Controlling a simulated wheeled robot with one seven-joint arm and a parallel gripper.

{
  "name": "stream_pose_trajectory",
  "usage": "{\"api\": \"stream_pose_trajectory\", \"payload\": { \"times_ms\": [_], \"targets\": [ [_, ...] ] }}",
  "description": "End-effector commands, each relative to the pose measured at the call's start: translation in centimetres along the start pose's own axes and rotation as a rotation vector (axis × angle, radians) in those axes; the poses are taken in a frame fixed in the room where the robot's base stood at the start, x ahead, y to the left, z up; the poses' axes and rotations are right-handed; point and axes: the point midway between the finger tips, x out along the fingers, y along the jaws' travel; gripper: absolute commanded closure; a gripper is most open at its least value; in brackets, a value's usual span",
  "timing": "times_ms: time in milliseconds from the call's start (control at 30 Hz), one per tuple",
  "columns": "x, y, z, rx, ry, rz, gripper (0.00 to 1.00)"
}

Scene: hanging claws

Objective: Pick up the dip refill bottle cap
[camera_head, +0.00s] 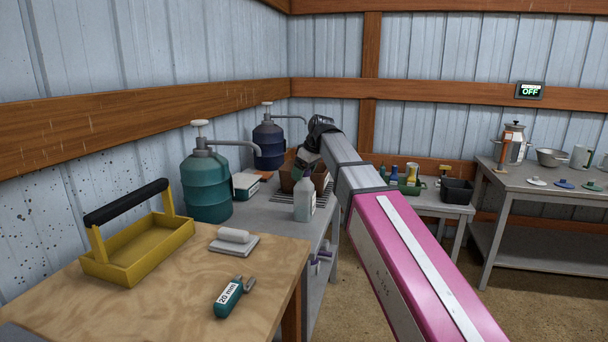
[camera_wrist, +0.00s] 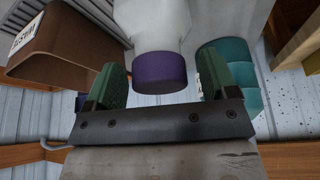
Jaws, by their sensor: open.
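A pale bottle (camera_head: 304,203) stands upright on the grey bench in the head view. In the wrist view, its white body (camera_wrist: 152,25) carries a purple cap (camera_wrist: 160,72). My gripper (camera_wrist: 161,62) is open, with a green finger on either side of the cap and visible gaps between. In the head view, my gripper (camera_head: 309,160) is just above the bottle's top, and the cap is hard to make out there.
A brown waste bin (camera_head: 318,178) is close behind the bottle. A teal pump drum (camera_head: 208,188) and a dark blue one (camera_head: 269,145) stand left of it. A yellow tool carrier (camera_head: 137,250) is on the wooden table. A low table with bottles stands right, behind my arm.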

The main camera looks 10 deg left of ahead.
Motion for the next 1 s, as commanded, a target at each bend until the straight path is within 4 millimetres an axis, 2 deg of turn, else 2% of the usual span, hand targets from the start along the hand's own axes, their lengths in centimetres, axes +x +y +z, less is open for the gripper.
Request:
{"api": "stream_pose_trajectory", "payload": {
  "times_ms": [133,167,300,333,767,1000],
  "targets": [
    [0.0,0.0,0.0,0.000,0.000,0.000,0.21],
    [-0.1,0.0,0.0,0.000,0.000,0.000,0.27],
    [-0.1,0.0,0.0,0.000,0.000,0.000,0.73],
    [-0.1,0.0,0.0,0.000,0.000,0.000,0.75],
    [-0.6,0.0,-0.2,0.000,0.000,0.000,0.76],
    [-3.0,0.1,-1.3,-0.001,0.002,0.001,0.76]
  ]
}}
